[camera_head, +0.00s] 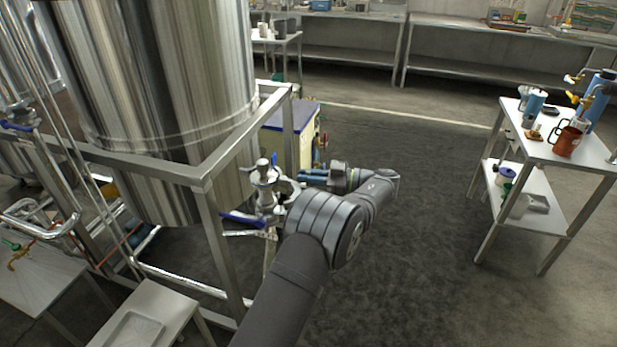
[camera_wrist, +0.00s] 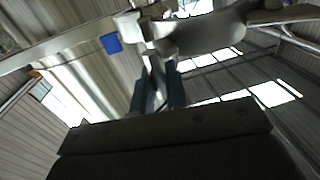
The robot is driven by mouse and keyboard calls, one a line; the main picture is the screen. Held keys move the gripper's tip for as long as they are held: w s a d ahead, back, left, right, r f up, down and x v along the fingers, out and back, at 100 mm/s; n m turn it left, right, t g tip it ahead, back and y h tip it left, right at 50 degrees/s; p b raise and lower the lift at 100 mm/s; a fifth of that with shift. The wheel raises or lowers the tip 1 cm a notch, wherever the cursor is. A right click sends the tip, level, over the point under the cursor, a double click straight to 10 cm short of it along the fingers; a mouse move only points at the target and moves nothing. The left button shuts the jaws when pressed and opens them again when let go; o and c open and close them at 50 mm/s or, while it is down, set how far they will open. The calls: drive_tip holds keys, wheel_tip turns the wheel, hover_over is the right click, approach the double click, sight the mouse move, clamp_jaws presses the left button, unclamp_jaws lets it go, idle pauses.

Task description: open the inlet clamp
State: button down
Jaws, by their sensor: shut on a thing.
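My gripper (camera_head: 303,177) reaches in from the right to the metal inlet fitting (camera_head: 264,180) beside the tank's frame. Its two blue fingers also show in the wrist view (camera_wrist: 157,90). They are shut on a narrow metal part of the inlet clamp (camera_wrist: 152,64), which stands between them. In the head view the clamp (camera_head: 287,187) is small and partly covered by my arm. A blue handle (camera_head: 240,218) sticks out to the left below the fitting. A blue piece also shows in the wrist view (camera_wrist: 111,43). I cannot tell how far the clamp is open.
The large steel tank (camera_head: 160,75) and its square frame (camera_head: 207,172) stand close on the left. A low metal table (camera_head: 165,305) is at the bottom left. The floor between is clear.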

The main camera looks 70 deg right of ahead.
drive_tip(key=shift+w+r, duration=0.1)
drive_tip(key=c, duration=1.5)
unclamp_jaws()
drive_tip(key=s, duration=0.5)
drive_tip(key=s+d, duration=0.1)
drive_tip(key=s, duration=0.1)
drive_tip(key=shift+s, duration=0.25)
drive_tip(key=shift+w, duration=0.15)
drive_tip(key=w, duration=0.4)
drive_tip(key=w+a, duration=0.1)
drive_tip(key=w, duration=0.2)
drive_tip(key=shift+a, duration=0.1)
drive_tip(key=shift+h, duration=0.4)
